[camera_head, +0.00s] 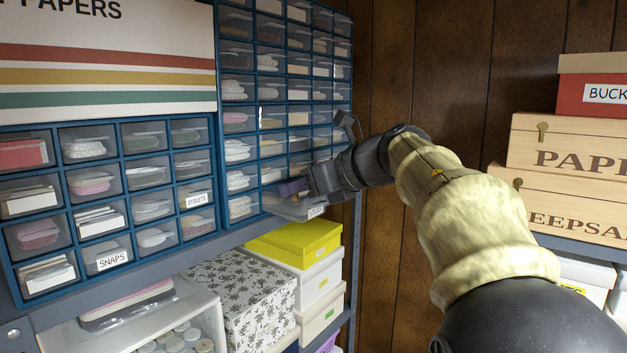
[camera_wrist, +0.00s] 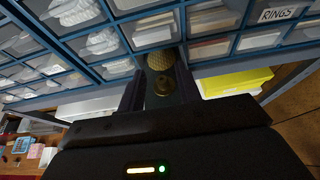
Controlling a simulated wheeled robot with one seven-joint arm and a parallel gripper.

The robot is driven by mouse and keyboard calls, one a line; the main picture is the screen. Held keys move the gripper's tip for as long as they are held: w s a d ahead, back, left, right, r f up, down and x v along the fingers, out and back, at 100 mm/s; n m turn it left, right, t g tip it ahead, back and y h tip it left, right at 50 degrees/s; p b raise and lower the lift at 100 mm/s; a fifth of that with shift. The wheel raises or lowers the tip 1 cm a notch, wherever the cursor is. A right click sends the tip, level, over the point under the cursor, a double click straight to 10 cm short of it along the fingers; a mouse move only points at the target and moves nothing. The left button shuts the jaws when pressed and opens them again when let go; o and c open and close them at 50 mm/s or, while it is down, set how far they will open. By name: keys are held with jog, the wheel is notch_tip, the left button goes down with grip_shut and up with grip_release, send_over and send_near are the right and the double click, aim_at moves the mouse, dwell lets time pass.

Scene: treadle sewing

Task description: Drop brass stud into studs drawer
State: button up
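In the head view the stud cannot be made out. There my gripper (camera_head: 292,187) is just above the studs drawer (camera_head: 296,209), a clear drawer with a white STUDS label, pulled out from the bottom of the blue cabinet. The drawer's inside is mostly hidden by my gripper.
The blue drawer cabinet (camera_head: 219,150) stands close behind my gripper, with labelled SNAPS (camera_head: 112,259) and EYELETS (camera_head: 197,199) drawers. A yellow-lidded box (camera_head: 295,243) and a floral box (camera_head: 240,295) sit below. Wooden boxes (camera_head: 570,150) stand at the right.

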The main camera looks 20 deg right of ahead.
jog(key=shift+r+p, duration=0.55)
jog(key=shift+r, duration=0.1)
jog(key=b+v, duration=0.3)
jog(key=v, duration=0.9)
jog(key=shift+f, duration=0.2)
